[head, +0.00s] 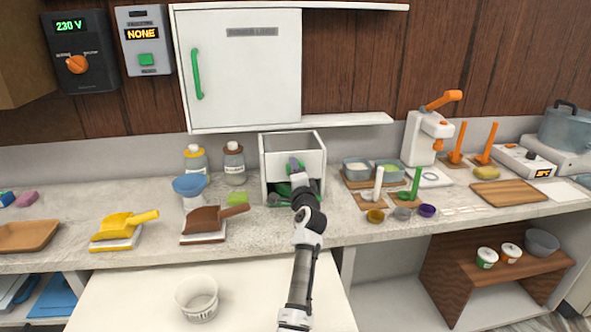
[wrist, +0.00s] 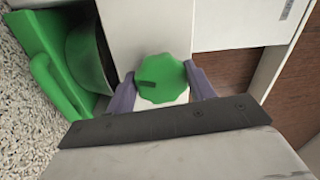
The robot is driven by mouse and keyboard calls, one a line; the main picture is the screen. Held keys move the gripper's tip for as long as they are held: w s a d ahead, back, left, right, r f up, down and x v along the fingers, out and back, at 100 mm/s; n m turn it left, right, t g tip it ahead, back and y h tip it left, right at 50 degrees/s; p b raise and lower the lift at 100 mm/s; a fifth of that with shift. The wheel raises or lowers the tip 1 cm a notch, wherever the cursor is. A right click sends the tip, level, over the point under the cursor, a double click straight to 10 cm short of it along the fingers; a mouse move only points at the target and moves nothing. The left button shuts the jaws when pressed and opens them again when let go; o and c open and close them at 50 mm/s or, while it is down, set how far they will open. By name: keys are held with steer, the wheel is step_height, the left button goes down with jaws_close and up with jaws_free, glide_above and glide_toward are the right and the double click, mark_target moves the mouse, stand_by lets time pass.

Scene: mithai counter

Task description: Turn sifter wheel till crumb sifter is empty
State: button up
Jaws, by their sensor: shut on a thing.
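The crumb sifter (head: 311,149) is a white open-topped box on the counter, below the wall cabinet. It also shows in the wrist view (wrist: 150,27). Its green sifter wheel (wrist: 161,81) has a scalloped edge and a dark mark pointing left. My gripper (wrist: 162,90) is shut on the wheel, with one finger on each side of its rim. In the head view my gripper (head: 297,178) covers part of the sifter's front and the wheel. A green drawer-like part (wrist: 50,75) with a handle sits at the sifter's base. The crumb level inside cannot be told.
A brown scoop (head: 210,221) and a yellow scoop (head: 122,228) lie left of the sifter. Two jars stand behind a blue funnel-topped cup (head: 191,188). A white bucket (head: 197,299) is below in front.

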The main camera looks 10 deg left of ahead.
steer(key=m+h, duration=0.1)
steer(key=m, duration=0.4)
steer(key=m+h+p, duration=0.1)
steer(key=m, duration=0.5)
steer(key=shift+r+p, duration=0.15)
steer(key=shift+p, duration=0.15)
steer(key=shift+m, duration=0.4)
steer(key=o, duration=1)
steer(key=shift+c, duration=0.2)
steer(key=b+v, duration=0.3)
steer(key=v, duration=1)
steer(key=shift+s+f+b, duration=0.25)
steer(key=shift+s+b, duration=0.15)
